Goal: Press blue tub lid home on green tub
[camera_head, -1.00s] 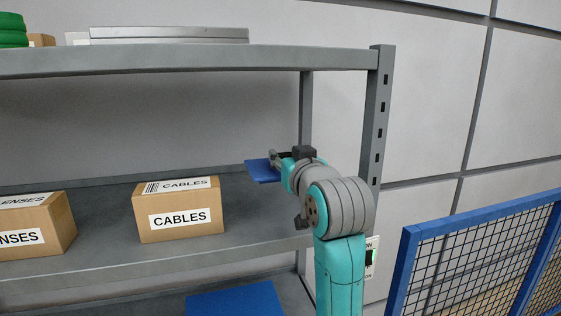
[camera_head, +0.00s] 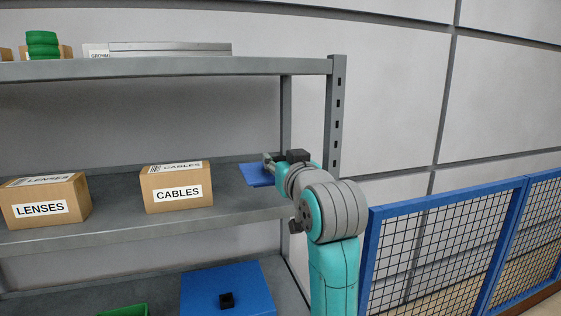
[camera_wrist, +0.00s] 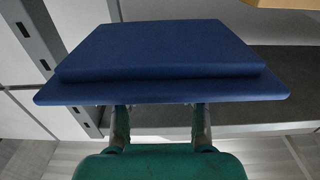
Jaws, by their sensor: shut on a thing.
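The blue tub lid (camera_head: 257,174) is a flat blue panel, held out to the left of my gripper (camera_head: 272,162) at the height of the middle shelf. In the wrist view the lid (camera_wrist: 160,52) fills the upper middle. My gripper (camera_wrist: 161,118) is shut on its near edge, with one finger on each side of the middle. A green tub (camera_head: 125,310) shows only as a rim at the bottom edge of the head view, on the lower shelf. The lid is well above it and apart from it.
On the lower shelf a blue flat-topped thing (camera_head: 222,281) bears a small black block (camera_head: 227,300). LENSES (camera_head: 45,200) and CABLES (camera_head: 177,187) boxes stand on the middle shelf. Green stacked items (camera_head: 42,44) are on the top shelf. A blue mesh fence (camera_head: 450,245) stands at right.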

